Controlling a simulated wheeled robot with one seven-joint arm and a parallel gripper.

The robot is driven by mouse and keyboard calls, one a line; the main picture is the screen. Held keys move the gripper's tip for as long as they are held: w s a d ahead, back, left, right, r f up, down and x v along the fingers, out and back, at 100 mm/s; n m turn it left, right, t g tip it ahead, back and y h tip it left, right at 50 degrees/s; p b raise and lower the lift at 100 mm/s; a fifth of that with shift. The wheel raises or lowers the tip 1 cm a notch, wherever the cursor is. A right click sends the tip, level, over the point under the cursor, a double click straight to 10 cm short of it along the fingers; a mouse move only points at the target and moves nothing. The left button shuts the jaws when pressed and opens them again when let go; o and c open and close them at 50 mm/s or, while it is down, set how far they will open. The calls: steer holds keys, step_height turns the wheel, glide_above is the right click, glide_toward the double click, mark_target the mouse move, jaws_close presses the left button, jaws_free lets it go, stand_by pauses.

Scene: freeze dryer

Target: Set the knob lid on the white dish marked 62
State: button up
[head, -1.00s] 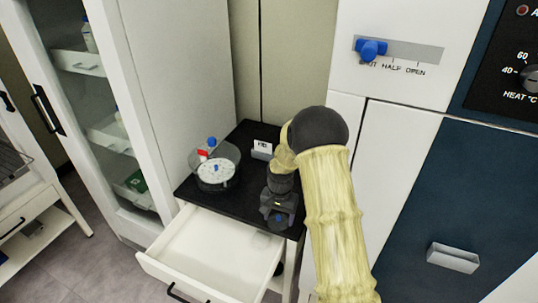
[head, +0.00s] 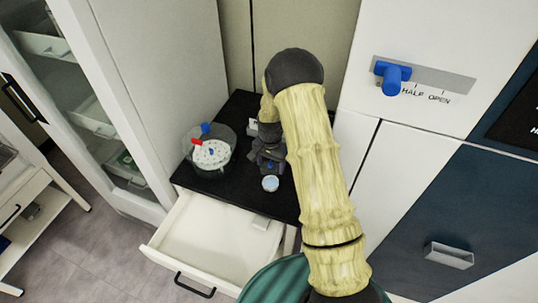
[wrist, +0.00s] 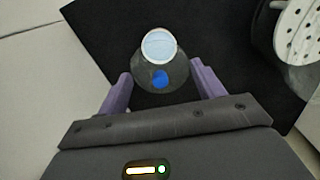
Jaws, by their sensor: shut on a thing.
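My gripper (wrist: 160,92) is shut on the knob lid (wrist: 140,82), a grey round lid with a blue knob, between its purple fingers. In the head view my gripper (head: 268,160) is over the black counter, and my arm partly hides it and the lid. A small round white-rimmed dish (head: 270,184) with a pale blue inside stands uncovered on the counter, in front of the gripper. No 62 is readable. I cannot tell the lid's height.
A clear glass bowl (head: 227,166) with a white perforated plate (head: 212,154) and red and blue parts stands left on the black counter (head: 245,184). An open white drawer (head: 205,240) juts out below. A cabinet wall with a blue lever (head: 393,77) rises at right.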

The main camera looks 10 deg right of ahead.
mark_target(271, 182)
steer(key=shift+s, duration=0.1)
steer(key=shift+f, duration=0.1)
steer(key=shift+f+b, duration=2.4)
steer(key=shift+f, duration=1.05)
steer(key=shift+d, duration=0.1)
steer(key=shift+s, duration=0.15)
